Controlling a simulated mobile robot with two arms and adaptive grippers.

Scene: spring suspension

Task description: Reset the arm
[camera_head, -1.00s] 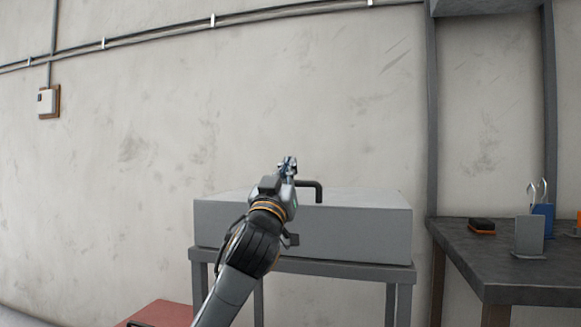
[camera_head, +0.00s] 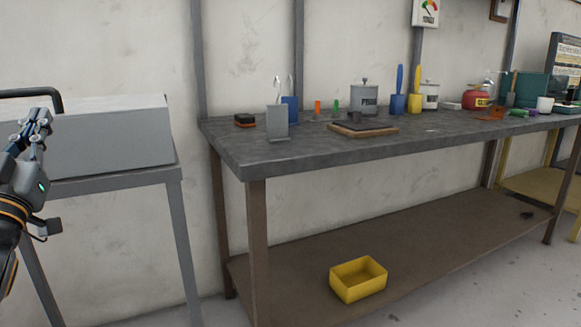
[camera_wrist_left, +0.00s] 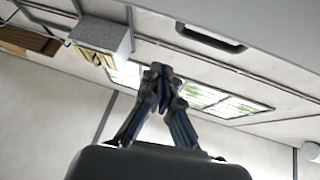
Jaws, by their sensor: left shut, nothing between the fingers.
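My left gripper (camera_head: 38,122) is at the left edge of the head view, in front of a grey metal box (camera_head: 120,135) on a stand. Its fingers are shut with nothing between them. The left wrist view shows the fingers (camera_wrist_left: 160,75) from behind, tips together, with the wall and windows beyond. My right gripper is in neither view.
A dark workbench (camera_head: 300,152) stands right of the box, with a gap between. On it are a grey bracket (camera_head: 277,122), a board (camera_head: 362,129), a grey canister (camera_head: 368,97) and a red can (camera_head: 476,98). A yellow bin (camera_head: 358,280) sits on the lower shelf.

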